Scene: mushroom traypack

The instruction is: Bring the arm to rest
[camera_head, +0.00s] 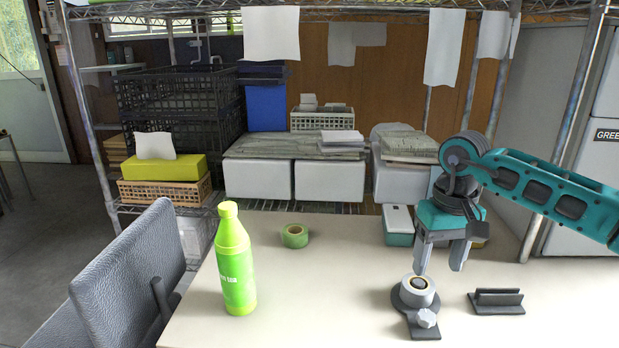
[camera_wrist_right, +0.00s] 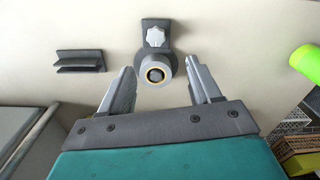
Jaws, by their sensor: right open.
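My right gripper (camera_head: 441,262) hangs over the right part of the table, fingers pointing down. It is open and empty, and its two fingers (camera_wrist_right: 159,88) show apart in the right wrist view. A dark tape holder (camera_head: 421,318) with a grey roll (camera_head: 417,289) and a pale knob stands on the table below and slightly in front of the fingers. In the right wrist view the roll (camera_wrist_right: 154,73) lies between and just beyond the fingertips, with no visible contact. My left gripper is not in view.
A lime green bottle (camera_head: 236,265) stands upright on the white table (camera_head: 330,300). A green tape roll (camera_head: 295,236) lies behind it. A dark slotted block (camera_head: 497,302) is right of the holder. A grey chair (camera_head: 125,270) stands at the left. Shelves with boxes (camera_head: 258,181) are behind.

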